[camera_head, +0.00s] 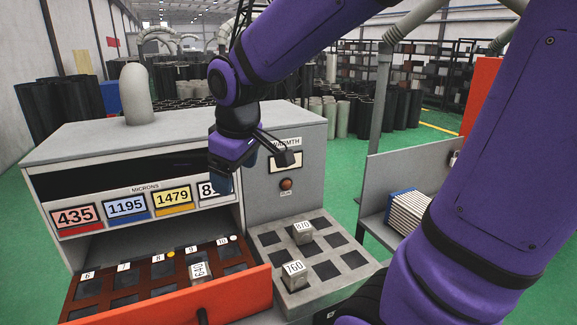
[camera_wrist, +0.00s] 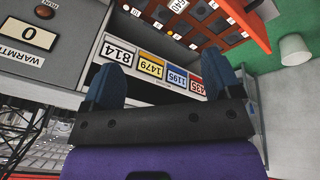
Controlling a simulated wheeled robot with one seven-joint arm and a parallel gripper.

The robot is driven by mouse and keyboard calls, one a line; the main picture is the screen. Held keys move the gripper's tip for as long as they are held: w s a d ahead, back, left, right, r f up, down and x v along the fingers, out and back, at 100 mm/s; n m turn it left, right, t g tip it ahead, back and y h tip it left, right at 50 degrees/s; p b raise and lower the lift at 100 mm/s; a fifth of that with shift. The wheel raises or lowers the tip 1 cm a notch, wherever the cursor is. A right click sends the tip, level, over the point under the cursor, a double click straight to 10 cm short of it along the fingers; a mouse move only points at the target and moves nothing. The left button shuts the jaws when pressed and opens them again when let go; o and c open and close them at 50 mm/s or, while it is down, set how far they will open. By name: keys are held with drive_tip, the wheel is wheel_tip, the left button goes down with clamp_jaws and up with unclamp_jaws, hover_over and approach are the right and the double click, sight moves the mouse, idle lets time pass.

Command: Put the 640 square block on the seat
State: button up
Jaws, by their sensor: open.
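The 640 square block (camera_head: 199,272) is a metal block with a white label, standing in the open orange-fronted drawer (camera_head: 222,296). Part of its label shows at the top edge of the wrist view. My gripper (camera_head: 221,184) hangs in front of the cabinet, above and behind the drawer, partly covering the 814 panel. In the wrist view my gripper (camera_wrist: 162,72) has its two blue fingers wide apart with nothing between them. The grey tray (camera_head: 262,240) on the right has dark square recesses; which one is the seat I cannot tell.
Two other metal blocks, one reading 760 (camera_head: 294,275) and one apparently 370 (camera_head: 302,233), stand on the grey tray. The cabinet (camera_head: 180,130) with its number panels rises behind the drawer. A shelf unit (camera_head: 410,180) stands at the right. Several tray recesses are bare.

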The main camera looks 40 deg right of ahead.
drive_tip(key=s+r+m+t, duration=0.1)
drive_tip(key=s+r+m, duration=0.1)
drive_tip(key=s, duration=0.4)
drive_tip(key=s+d+r+m, duration=0.1)
drive_tip(key=s+r+m, duration=0.1)
drive_tip(key=s, duration=0.5)
drive_tip(key=shift+s+d+r+m+t+y, duration=0.2)
drive_tip(key=shift+r+m+t+y, duration=0.15)
drive_tip(key=shift+m, duration=0.25)
idle(0.4)
